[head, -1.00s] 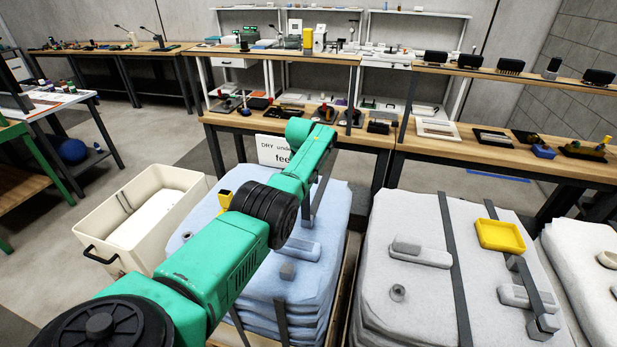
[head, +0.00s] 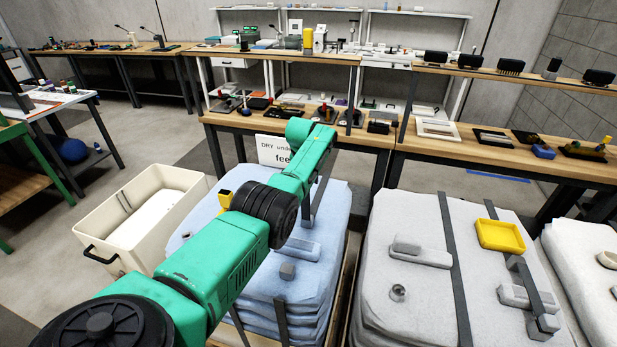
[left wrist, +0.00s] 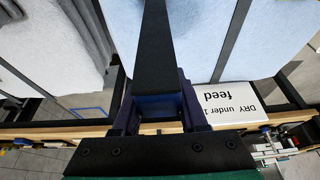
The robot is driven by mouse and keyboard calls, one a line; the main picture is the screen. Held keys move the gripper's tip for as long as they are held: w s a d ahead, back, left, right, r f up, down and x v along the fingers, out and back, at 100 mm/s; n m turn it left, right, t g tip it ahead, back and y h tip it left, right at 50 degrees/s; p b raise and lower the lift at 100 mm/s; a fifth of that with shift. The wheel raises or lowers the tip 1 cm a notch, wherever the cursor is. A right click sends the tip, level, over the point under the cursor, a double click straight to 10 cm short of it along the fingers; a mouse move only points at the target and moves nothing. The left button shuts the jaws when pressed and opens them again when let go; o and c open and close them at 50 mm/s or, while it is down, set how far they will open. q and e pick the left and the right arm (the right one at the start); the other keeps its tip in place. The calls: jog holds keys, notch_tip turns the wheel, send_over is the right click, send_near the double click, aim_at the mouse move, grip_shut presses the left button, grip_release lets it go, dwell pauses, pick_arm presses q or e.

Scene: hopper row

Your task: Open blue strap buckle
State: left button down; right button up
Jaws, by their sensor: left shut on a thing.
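The blue strap buckle (left wrist: 158,104) shows in the left wrist view as a dark blue block between the fingers of my left gripper (left wrist: 157,95). The gripper is shut on it. A wide dark strap (left wrist: 156,45) runs from the buckle up the picture. Whether the buckle is latched cannot be told. In the head view my green left arm reaches across the stack of pale blue bags (head: 333,215) and hides the gripper and buckle. My right gripper is in neither view.
A white sign (head: 278,152) stands behind the blue stack. A cream bin (head: 108,212) is on its left. A grey bag stack (head: 410,300) with a yellow tray (head: 500,235) is on its right. Workbenches with small items run behind.

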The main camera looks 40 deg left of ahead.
pick_arm(q)
jog(key=shift+s+d+f, duration=0.15)
jog(key=shift+s+f, duration=0.05)
jog(key=shift+f, duration=0.2)
dwell(0.4)
jog(key=c, duration=0.5)
grip_release()
jog(key=shift+w, duration=0.1)
jog(key=shift+o, duration=0.3)
jog(key=shift+w, duration=0.35)
jog(key=v, duration=1.3)
jog(key=shift+s+r+b, duration=0.1)
jog(key=shift+r+b, duration=0.2)
jog(key=shift+r, duration=0.05)
jog(key=shift+s+r, duration=0.15)
jog(key=shift+r, duration=0.2)
jog(key=shift+f, duration=0.1)
